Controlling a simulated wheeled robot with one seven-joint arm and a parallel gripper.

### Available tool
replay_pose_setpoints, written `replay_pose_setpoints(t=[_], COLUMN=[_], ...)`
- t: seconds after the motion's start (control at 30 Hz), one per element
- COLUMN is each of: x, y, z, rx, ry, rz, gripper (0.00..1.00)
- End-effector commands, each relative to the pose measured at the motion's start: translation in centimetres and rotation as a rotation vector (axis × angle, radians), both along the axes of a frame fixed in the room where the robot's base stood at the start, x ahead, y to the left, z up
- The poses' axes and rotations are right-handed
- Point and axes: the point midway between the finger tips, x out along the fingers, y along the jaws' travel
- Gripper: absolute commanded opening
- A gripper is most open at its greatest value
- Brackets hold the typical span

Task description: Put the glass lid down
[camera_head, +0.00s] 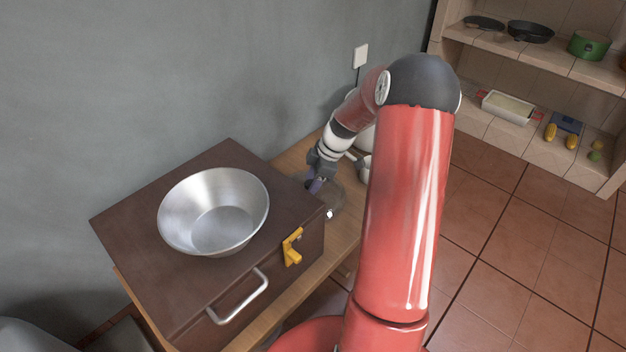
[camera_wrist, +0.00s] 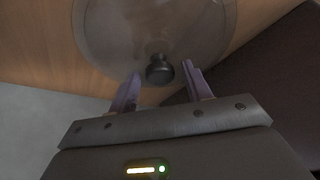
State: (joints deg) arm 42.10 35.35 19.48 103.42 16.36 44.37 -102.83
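The clear glass lid (camera_wrist: 105,35) has a dark round knob (camera_wrist: 159,69) and lies over the wooden surface in the wrist view. In the head view the lid (camera_head: 338,200) is beside the right corner of the brown box, partly hidden by my arm. My gripper (camera_wrist: 162,80) is open, its two purple fingers spread apart. The knob is just beyond and between the fingertips, with a gap on both sides. In the head view my gripper (camera_head: 316,186) is low at the lid. I cannot tell whether the lid lies fully flat.
A brown box (camera_head: 130,215) with a yellow latch (camera_head: 292,247) and metal handle stands left of the lid. A metal bowl (camera_head: 214,212) sits on it. Pale vessels (camera_head: 364,165) stand behind my arm. Bare wood (camera_head: 291,160) shows behind the box.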

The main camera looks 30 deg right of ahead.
Motion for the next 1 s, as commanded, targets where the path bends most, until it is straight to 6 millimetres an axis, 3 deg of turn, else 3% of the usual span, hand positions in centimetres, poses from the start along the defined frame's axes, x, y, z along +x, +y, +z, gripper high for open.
replay_pose_setpoints(t=[0.4,0.8,1.0], x=[0.0,-1.3,-1.8], y=[-0.2,-3.0,-3.9], z=[0.8,8.3,10.8], rx=[-0.001,-0.002,-0.001], ry=[-0.002,-0.003,-0.001], rz=[-0.001,-0.002,-0.002], gripper=[0.53,0.53,0.53])
